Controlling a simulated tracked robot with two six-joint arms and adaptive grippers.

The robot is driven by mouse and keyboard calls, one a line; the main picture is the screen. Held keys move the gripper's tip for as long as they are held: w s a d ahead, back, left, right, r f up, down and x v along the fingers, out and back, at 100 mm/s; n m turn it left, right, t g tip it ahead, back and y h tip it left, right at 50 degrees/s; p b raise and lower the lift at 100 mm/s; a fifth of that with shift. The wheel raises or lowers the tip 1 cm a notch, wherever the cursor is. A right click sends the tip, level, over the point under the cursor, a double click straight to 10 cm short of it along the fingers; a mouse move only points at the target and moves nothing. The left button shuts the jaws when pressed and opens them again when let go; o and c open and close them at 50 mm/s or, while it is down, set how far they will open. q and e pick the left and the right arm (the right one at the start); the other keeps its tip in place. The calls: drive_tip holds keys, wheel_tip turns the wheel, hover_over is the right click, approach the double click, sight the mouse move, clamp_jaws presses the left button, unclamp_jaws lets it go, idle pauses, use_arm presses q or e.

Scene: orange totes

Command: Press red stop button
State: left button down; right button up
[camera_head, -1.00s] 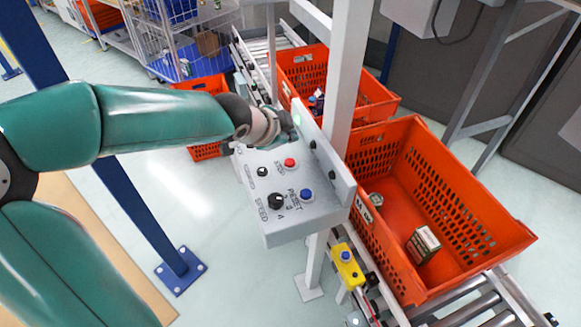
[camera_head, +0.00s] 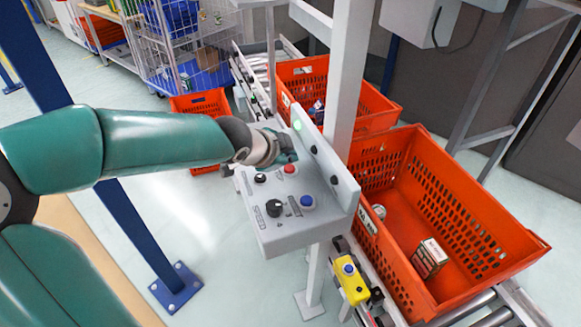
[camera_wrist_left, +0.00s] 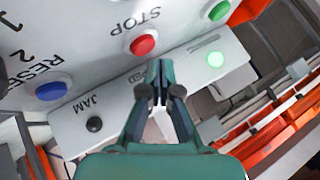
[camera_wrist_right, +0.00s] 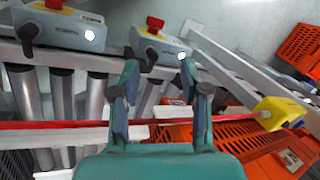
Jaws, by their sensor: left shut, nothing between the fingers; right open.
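The red button also shows in the left wrist view (camera_wrist_left: 143,45). My left gripper (camera_head: 288,155) is shut and empty, just beyond the red button in the head view. My right gripper (camera_wrist_right: 158,68) is open and empty, seen only in the right wrist view, above rollers.
The box also has a blue reset button (camera_head: 307,202), black knobs (camera_head: 274,208) and a raised back plate with a lit green lamp (camera_wrist_left: 216,59). A green button (camera_wrist_left: 219,10) is near the red one. Orange totes (camera_head: 520,247) stand behind, and a yellow button box (camera_head: 350,283) below.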

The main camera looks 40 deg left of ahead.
sight(288, 169)
use_arm(q)
drive_tip(key=shift+f, duration=0.1)
idle(0.8)
drive_tip(key=shift+f+b, duration=0.25)
drive_tip(key=shift+b, duration=0.25)
drive_tip(key=shift+f+b, duration=0.5)
idle(0.5)
drive_tip(key=shift+r, duration=0.15)
drive_tip(key=shift+r+p, duration=0.75)
drive_tip(key=shift+p, duration=0.05)
wheel_tip(288, 169, up, 5)
drive_tip(key=p, duration=0.4)
idle(1.0)
